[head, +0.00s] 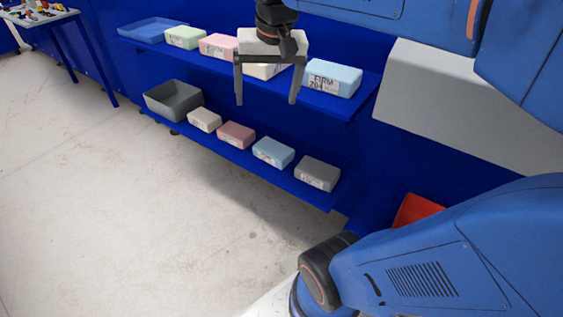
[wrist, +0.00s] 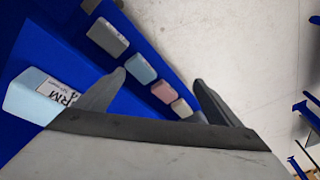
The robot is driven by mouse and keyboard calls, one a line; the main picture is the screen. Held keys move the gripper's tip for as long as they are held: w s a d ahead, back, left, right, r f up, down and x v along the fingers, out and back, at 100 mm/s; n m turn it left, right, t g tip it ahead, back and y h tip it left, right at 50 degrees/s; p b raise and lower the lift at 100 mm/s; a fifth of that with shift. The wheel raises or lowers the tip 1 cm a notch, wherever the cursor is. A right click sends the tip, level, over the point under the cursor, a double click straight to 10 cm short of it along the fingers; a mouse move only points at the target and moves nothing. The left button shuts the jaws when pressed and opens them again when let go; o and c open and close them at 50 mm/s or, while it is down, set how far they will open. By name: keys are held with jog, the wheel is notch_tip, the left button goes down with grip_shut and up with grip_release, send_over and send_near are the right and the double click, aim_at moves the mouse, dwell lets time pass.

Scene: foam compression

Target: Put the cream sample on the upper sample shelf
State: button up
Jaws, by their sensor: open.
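A cream sample (head: 205,119) lies on the lower shelf (head: 250,166), between the grey bin and a pink block. It also shows small at the end of the row in the wrist view (wrist: 181,108). A second pale, cream-looking block (head: 264,71) shows on the upper shelf (head: 340,107), partly hidden behind my gripper, so its outline is unclear. My gripper (head: 267,101) is open and empty, fingers pointing down, in front of the upper shelf. In the wrist view its fingers (wrist: 160,80) stand wide apart, with nothing between them gripped.
The upper shelf also holds a blue tray (head: 152,29), a green block (head: 185,37), a pink block (head: 218,46) and a blue FIRM block (head: 332,78). The lower shelf has a grey bin (head: 172,100), pink (head: 236,135), blue (head: 273,152) and grey (head: 317,174) blocks. The floor is clear.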

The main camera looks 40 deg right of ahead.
jog(key=s+a+f+n+t, duration=0.1)
jog(key=s+a+f+n, duration=0.2)
jog(key=s+f, duration=0.7)
notch_tip(320, 180, down, 3)
jog(key=shift+s+a+r+n+t, duration=0.2)
jog(key=shift+s+n+t, duration=0.2)
jog(key=shift+n, duration=0.7)
